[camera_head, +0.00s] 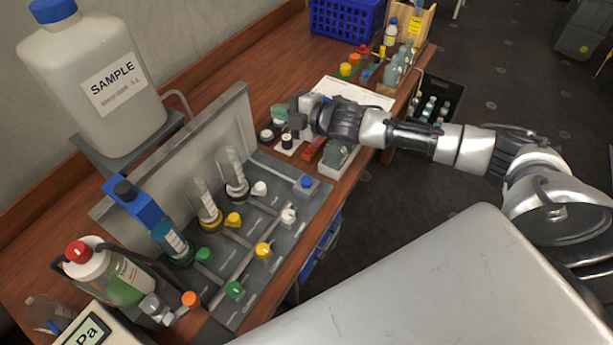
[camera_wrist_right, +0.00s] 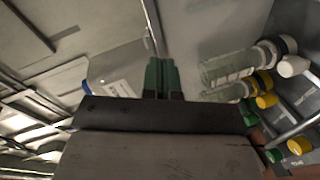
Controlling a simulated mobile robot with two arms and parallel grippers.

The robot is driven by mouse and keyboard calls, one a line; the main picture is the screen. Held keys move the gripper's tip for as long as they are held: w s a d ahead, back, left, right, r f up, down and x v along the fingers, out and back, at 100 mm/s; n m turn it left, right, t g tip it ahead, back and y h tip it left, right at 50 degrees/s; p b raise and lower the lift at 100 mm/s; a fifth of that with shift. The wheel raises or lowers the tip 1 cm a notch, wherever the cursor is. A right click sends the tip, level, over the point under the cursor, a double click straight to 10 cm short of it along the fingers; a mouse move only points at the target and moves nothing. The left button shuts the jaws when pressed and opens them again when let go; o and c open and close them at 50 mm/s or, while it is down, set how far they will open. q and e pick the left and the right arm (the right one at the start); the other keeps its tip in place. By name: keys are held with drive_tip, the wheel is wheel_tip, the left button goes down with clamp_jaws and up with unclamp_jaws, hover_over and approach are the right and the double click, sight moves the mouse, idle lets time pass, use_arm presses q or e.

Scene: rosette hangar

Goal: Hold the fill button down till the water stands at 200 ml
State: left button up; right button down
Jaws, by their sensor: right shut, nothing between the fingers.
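A blue button on a small grey box (camera_head: 305,183) sits at the right end of the grey valve panel (camera_head: 262,222); no label on it is readable, so I cannot tell that it is the fill button. Several clear glass tubes (camera_head: 232,168) stand along the panel, and they also show at the right of the right wrist view (camera_wrist_right: 228,66). Their water level and ml marks are too small to read. My right gripper (camera_head: 279,113) is shut and empty, its green fingers together (camera_wrist_right: 160,76), beyond the panel's far end and apart from the blue button. My left gripper is not in view.
A large SAMPLE bottle (camera_head: 92,82) stands on a raised grey shelf at the left. Yellow, green, white and orange knobs (camera_head: 263,250) line the panel. A blue crate (camera_head: 345,18), papers and small bottles (camera_head: 391,33) occupy the bench's far end.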

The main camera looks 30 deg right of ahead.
sight(307, 182)
drive_tip(key=s+d+f+m+g+h+p, duration=0.1)
drive_tip(key=s+d+f+m+g+h, duration=0.1)
drive_tip(key=s+f+g, duration=0.4)
drive_tip(key=shift+s+d+f+m+h, duration=0.4)
drive_tip(key=shift+f+m, duration=0.3)
drive_tip(key=shift+f, duration=0.2)
drive_tip(key=shift+f, duration=0.15)
wheel_tip(307, 182, down, 8)
drive_tip(key=b, duration=0.5)
drive_tip(key=shift+b, duration=0.35)
drive_tip(key=shift+f+b, duration=0.3)
drive_tip(key=shift+b, duration=0.05)
idle(0.7)
drive_tip(key=shift+f+b, duration=0.35)
drive_tip(key=shift+b, duration=0.05)
